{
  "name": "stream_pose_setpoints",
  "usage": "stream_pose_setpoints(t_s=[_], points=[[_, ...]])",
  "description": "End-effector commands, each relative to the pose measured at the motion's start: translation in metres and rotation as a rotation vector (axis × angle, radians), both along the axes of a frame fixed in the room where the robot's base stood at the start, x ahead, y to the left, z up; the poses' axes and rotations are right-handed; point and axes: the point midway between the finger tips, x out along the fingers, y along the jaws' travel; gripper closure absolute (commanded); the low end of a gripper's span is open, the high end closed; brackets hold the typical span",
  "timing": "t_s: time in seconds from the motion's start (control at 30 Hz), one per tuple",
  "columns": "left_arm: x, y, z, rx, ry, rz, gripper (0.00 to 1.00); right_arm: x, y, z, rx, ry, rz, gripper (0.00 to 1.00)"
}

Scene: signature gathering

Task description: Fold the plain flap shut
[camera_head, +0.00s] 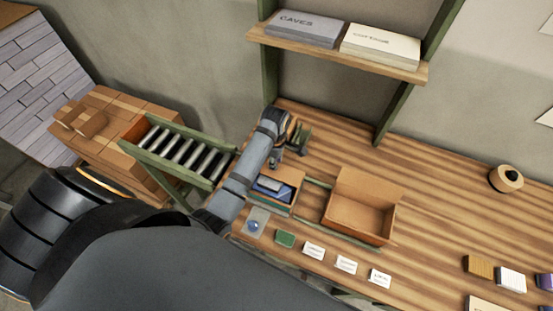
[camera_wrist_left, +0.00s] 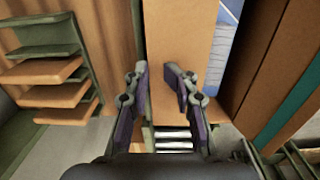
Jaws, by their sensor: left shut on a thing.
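A small cardboard box (camera_head: 293,187) stands on the workbench with grey and blue items (camera_head: 270,187) inside. Its top is open, at least in part. My left gripper (camera_head: 290,150) is at the box's far side, seen from the head. In the left wrist view, a plain brown cardboard panel (camera_wrist_left: 178,40), which looks like the plain flap, passes between and behind the fingers. My left gripper (camera_wrist_left: 160,78) is closed on it, though the exact contact is hard to see. Blue contents (camera_wrist_left: 220,45) show beside the panel. My right gripper is not in view.
A larger empty open box (camera_head: 362,205) stands to the right. A roller conveyor (camera_head: 180,155) adjoins the bench at left. A shelf (camera_head: 340,55) with two labelled boxes hangs above. Small cards (camera_head: 346,265) line the front edge. A tape roll (camera_head: 506,178) lies at right; the bench middle-right is clear.

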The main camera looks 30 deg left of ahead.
Motion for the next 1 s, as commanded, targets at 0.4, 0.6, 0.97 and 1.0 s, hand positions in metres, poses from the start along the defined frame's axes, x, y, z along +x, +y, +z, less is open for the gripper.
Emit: stream_pose_setpoints(t_s=[0.4, 0.6, 0.97, 1.0], points=[[-0.009, -0.002, -0.007, -0.006, 0.030, -0.001, 0.42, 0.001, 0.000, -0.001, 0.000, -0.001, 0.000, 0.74], [-0.006, -0.001, -0.005, -0.003, 0.022, -0.001, 0.15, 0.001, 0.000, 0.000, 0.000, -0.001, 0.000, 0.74], [-0.004, -0.001, 0.000, -0.002, 0.015, 0.000, 0.15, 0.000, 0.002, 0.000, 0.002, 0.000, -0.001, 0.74], [-0.004, -0.001, 0.005, -0.002, 0.013, 0.000, 0.15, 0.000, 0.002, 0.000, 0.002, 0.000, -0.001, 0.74]])
